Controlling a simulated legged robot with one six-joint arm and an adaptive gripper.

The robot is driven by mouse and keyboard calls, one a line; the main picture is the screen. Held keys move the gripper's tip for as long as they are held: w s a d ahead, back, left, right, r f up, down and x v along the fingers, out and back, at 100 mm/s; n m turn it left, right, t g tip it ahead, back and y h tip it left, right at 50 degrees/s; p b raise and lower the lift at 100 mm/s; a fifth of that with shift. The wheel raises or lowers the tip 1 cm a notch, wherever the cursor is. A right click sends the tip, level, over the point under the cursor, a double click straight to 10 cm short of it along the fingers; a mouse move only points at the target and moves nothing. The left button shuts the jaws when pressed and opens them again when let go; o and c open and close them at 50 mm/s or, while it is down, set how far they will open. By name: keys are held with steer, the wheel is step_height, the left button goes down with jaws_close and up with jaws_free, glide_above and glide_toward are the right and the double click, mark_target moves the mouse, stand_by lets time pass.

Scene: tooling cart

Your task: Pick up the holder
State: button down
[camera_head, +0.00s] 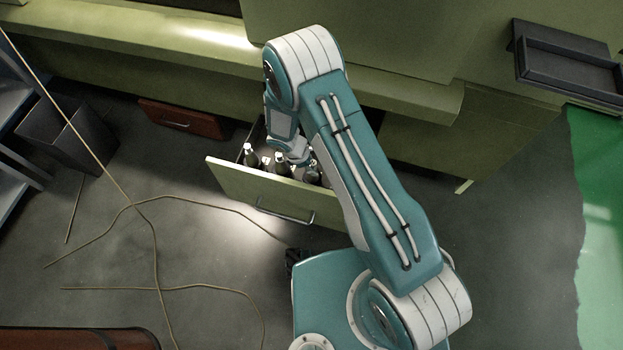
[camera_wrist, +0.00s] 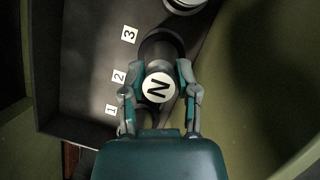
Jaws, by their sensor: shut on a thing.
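The holder (camera_wrist: 158,88) has a round white top marked with a black N, seen from above in the wrist view. My gripper (camera_wrist: 160,74) has one finger on each side of it and is shut on it. A dark round shape shows just beyond the white top; I cannot tell whether it is the holder's body or an empty place. In the head view my gripper (camera_head: 294,155) reaches down into the open drawer (camera_head: 258,193). Which holder it grips is hard to make out there. I cannot tell whether the holder is clear of the drawer floor.
Other dark holders with pale tops (camera_head: 250,156) stand in the drawer. Part of another one (camera_wrist: 186,4) shows at the wrist view's top edge. Labels 1, 2 and 3 (camera_wrist: 129,35) run along the drawer. A dark bin (camera_head: 70,135) and loose cables lie left.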

steer(key=shift+s, duration=0.1)
steer(key=shift+a+r, duration=0.1)
steer(key=shift+r, duration=0.05)
step_height(320, 180, up, 10)
steer(key=shift+f, duration=0.15)
stand_by(0.3)
stand_by(0.9)
